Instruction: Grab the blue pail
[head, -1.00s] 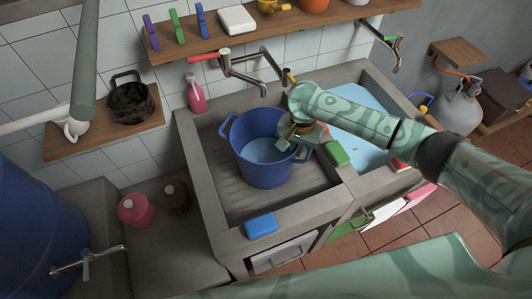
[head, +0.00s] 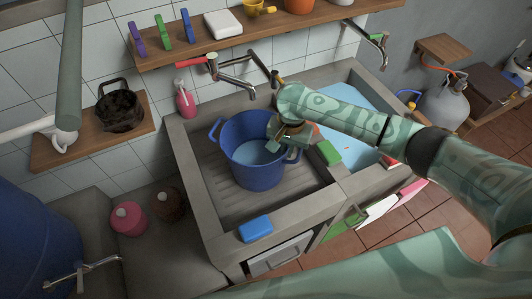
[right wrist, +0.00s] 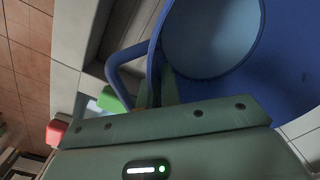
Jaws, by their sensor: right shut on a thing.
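The blue pail (head: 240,165) stands upright in the left basin of the sink, with a pale blue inside and a loop handle on each side. My right gripper (head: 291,140) reaches in from the right and is shut on the pail's right rim, close to the right handle. In the right wrist view the pail (right wrist: 285,80) fills the upper right, with its handle loop to the left of the fingers. The fingertips are partly hidden there by the gripper body. My left gripper is not in view.
The concrete sink (head: 220,240) surrounds the pail. A blue sponge (head: 256,228) lies on its front edge and a green sponge (head: 329,152) on the divider. Taps (head: 240,85) hang behind the pail. A shelf (head: 270,28) runs above. A pink bottle (head: 185,100) stands at the back left.

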